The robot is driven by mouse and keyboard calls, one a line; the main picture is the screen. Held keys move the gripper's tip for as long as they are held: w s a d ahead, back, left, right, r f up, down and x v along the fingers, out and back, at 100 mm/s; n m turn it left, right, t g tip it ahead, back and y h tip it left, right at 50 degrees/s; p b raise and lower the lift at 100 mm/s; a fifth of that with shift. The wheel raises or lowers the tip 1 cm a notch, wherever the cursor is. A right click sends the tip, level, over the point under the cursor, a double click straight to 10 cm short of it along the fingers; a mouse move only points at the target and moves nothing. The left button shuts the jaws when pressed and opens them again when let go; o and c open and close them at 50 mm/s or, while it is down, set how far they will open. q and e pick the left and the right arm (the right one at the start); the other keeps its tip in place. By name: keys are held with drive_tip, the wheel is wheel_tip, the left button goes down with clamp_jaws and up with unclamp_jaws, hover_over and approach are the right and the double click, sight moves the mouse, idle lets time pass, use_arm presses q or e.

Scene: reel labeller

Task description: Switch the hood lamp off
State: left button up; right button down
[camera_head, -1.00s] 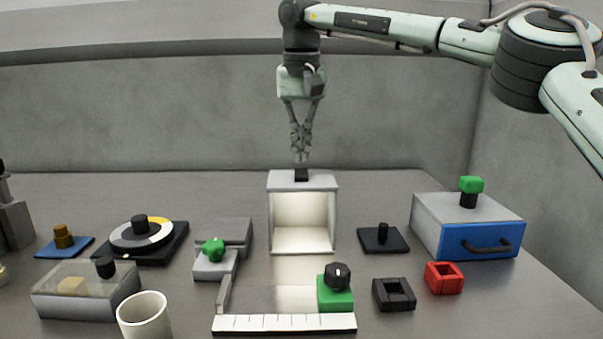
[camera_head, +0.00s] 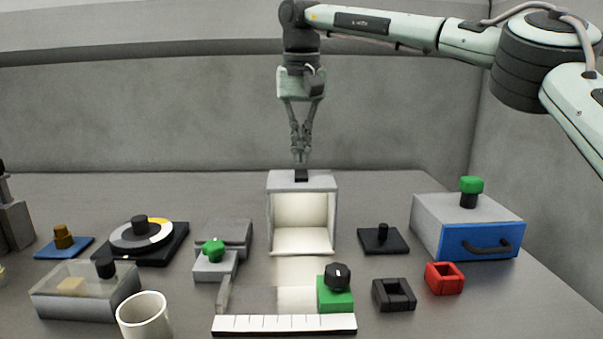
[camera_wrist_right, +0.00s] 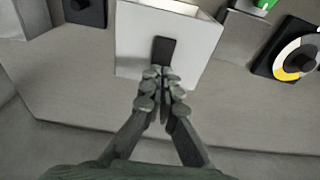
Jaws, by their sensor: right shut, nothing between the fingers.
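The hood (camera_head: 301,182) is a white open-fronted box in the middle of the table. Its inside (camera_head: 301,215) is brightly lit, and light falls on the table in front of it. A small black switch (camera_head: 301,175) stands on its top; it also shows in the right wrist view (camera_wrist_right: 164,51). My right gripper (camera_head: 301,158) points down just above the switch. In the right wrist view its shut, empty fingertips (camera_wrist_right: 162,75) overlap the near end of the switch; I cannot tell whether they touch it.
Left of the hood are a grey fixture with a green knob (camera_head: 213,250), a round dial (camera_head: 142,234) and a white cup (camera_head: 145,316). A green block with a black knob (camera_head: 336,292) stands in front. A blue-fronted drawer box (camera_head: 467,228) is at right.

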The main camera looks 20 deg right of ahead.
sight(301, 171)
drive_tip(key=shift+f+b, duration=0.4)
drive_tip(key=shift+f, duration=0.75)
idle(0.5)
drive_tip(key=shift+r, duration=0.1)
wheel_tip(301, 171, up, 3)
drive_tip(key=shift+f+p, duration=0.2)
drive_tip(key=shift+p, duration=0.85)
drive_tip(key=shift+r, duration=2.2)
